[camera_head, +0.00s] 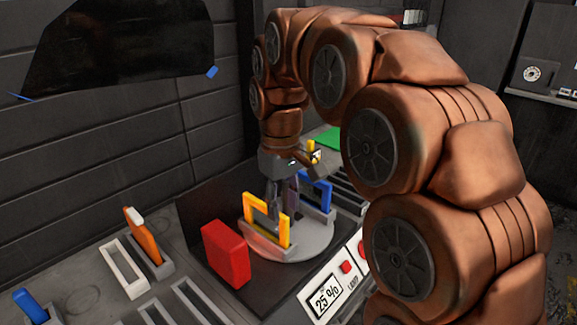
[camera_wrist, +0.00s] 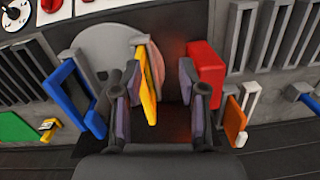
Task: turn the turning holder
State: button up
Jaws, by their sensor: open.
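The turning holder is a round grey disc (camera_head: 308,246) on the bench, also in the wrist view (camera_wrist: 92,48). It bears a yellow frame (camera_head: 248,209) and a blue frame (camera_head: 327,194), both upright. My gripper (camera_head: 283,208) is low over the disc, behind the yellow frame in the head view. In the wrist view my open gripper (camera_wrist: 160,82) has the yellow frame (camera_wrist: 147,90) between its fingers, nearer the left finger. Whether they touch is unclear. The blue frame (camera_wrist: 68,98) stands outside the left finger. My gripper partly hides the disc.
A red block (camera_head: 228,253) stands close to the disc, just beyond the right finger in the wrist view (camera_wrist: 206,66). An orange piece (camera_head: 143,237) stands in a slotted rack at left.

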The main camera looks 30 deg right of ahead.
jog(key=shift+n+t, duration=0.4)
jog(key=shift+n, duration=0.2)
jog(key=w+d+r, duration=0.1)
jog(key=w+d, duration=0.1)
jog(key=w, duration=0.2)
jog(key=w+d+r+p, duration=0.1)
jog(key=w+d+r, duration=0.1)
jog(key=w, duration=0.3)
jog(key=w+d+r, duration=0.2)
jog(key=w+d, duration=0.1)
jog(key=w, duration=0.2)
jog(key=shift+w+d+r, duration=0.15)
jog(key=shift+d+r, duration=0.1)
jog(key=shift+d, duration=0.15)
jog(key=shift+f+p, duration=1.1)
jog(key=shift+f, duration=2.75)
grip_shut()
